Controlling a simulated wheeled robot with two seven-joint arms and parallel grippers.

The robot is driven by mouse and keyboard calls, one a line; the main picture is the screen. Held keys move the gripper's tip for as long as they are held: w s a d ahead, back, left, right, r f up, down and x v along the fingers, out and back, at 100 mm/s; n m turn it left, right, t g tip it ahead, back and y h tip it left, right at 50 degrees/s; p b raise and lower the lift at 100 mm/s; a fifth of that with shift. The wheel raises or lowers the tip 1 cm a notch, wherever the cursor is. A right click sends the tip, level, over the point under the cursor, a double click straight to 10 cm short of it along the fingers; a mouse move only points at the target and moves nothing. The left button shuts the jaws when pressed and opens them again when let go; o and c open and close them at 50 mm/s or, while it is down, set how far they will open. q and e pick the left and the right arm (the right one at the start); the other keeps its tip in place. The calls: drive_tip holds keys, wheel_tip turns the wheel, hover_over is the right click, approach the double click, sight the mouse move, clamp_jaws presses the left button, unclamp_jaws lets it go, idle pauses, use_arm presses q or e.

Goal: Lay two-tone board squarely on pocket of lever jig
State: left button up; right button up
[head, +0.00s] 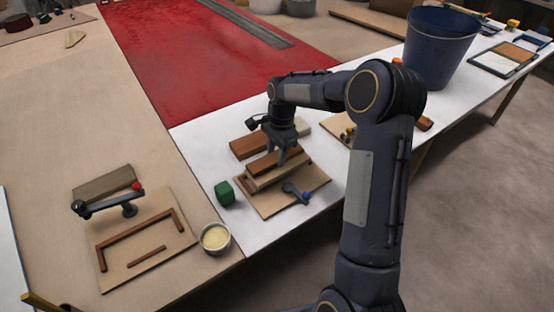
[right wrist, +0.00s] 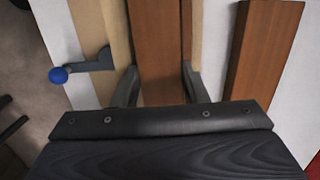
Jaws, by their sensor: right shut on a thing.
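My right gripper (head: 283,158) points down and is shut on the two-tone board (head: 268,164), brown above with a paler tan side. In the right wrist view the board (right wrist: 155,50) runs lengthwise between both fingers (right wrist: 158,88). The board is over the lever jig (head: 268,207), a tan base plate with a dark lever ending in a blue knob (head: 305,195). The blue knob also shows in the right wrist view (right wrist: 58,75). The board covers most of the pocket, and I cannot tell whether it touches the jig. My left gripper is out of view.
A brown block (head: 246,147) lies just behind the jig. A green cube (head: 224,193) and a cup of pale stuff (head: 215,238) stand left. A second jig (head: 120,275) with a red-knobbed lever lies further left. A blue bucket (head: 440,45) stands back right.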

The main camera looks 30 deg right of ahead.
drive_tip(key=f, duration=0.3)
drive_tip(key=shift+w+d+f, duration=0.15)
drive_tip(key=shift+d+f, duration=0.05)
drive_tip(key=shift+f, duration=0.1)
drive_tip(key=shift+f, duration=0.15)
drive_tip(key=o, duration=1.1)
